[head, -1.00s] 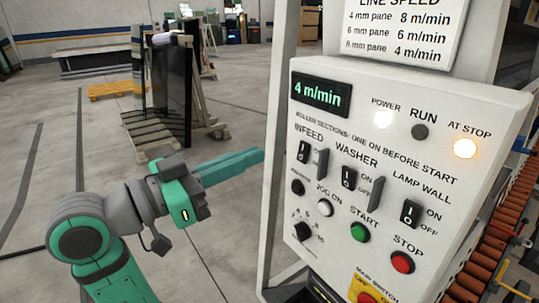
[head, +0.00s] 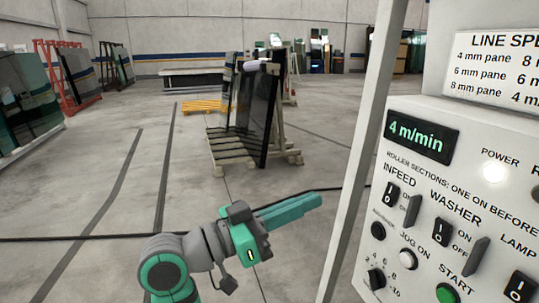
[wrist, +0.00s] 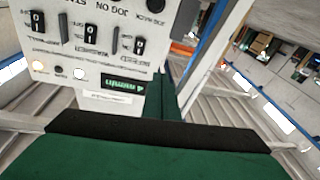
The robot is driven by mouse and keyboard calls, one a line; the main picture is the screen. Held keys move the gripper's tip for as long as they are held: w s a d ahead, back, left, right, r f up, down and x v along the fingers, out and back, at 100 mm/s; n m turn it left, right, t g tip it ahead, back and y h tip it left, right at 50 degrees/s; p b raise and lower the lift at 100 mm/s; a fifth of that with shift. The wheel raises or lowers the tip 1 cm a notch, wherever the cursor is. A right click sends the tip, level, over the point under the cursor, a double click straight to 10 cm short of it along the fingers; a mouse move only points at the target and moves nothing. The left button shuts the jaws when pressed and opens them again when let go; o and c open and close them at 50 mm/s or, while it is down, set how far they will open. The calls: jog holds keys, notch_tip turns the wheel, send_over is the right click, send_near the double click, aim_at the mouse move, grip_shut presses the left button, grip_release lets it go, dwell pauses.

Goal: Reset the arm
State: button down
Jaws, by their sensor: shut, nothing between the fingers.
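My gripper (head: 318,200) is shut and empty, its long green fingers closed together and pointing right in the head view. It is in the air to the left of the control panel (head: 376,215), apart from it in the picture. In the wrist view the closed fingers (wrist: 161,92) show at the middle, and the control panel (wrist: 60,15) appears upside down at the upper left. Its display (head: 421,138) reads 4 m/min and the white power lamp (head: 494,171) is lit. The panel's right part is cut off in the head view.
A pale post (head: 362,150) stands between my gripper and the panel in the picture. A rack with dark glass (head: 254,115) stands on the floor behind. A yellow pallet (head: 201,106) lies farther back. More glass racks (head: 25,95) stand at the left.

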jog(key=w+a+f+n+t+y, duration=0.2)
jog(key=f+n+t+y, duration=0.4)
jog(key=f, duration=0.8)
jog(key=w+a+f+n+t+y, duration=0.25)
jog(key=f+n, duration=0.45)
jog(key=f, duration=0.7)
jog(key=s+a+f+n+y, duration=0.25)
jog(key=s+f, duration=0.25)
jog(key=f, duration=0.3)
jog(key=s+a+f+n+y, duration=0.1)
jog(key=s+f+y, duration=0.3)
jog(key=s+f, duration=0.3)
jog(key=s+a+f+m+y, duration=0.1)
jog(key=s+f+y, duration=0.15)
jog(key=s, duration=0.55)
jog(key=s+a+f+m+y, duration=0.1)
jog(key=s+f, duration=0.3)
jog(key=s, duration=0.5)
jog(key=s+d+r+m, duration=0.1)
jog(key=s+r+m, duration=0.1)
jog(key=s, duration=0.7)
jog(key=shift+s+d+r+m+g, duration=0.25)
jog(key=shift+s+r+m+g, duration=0.1)
jog(key=shift+r+g, duration=0.1)
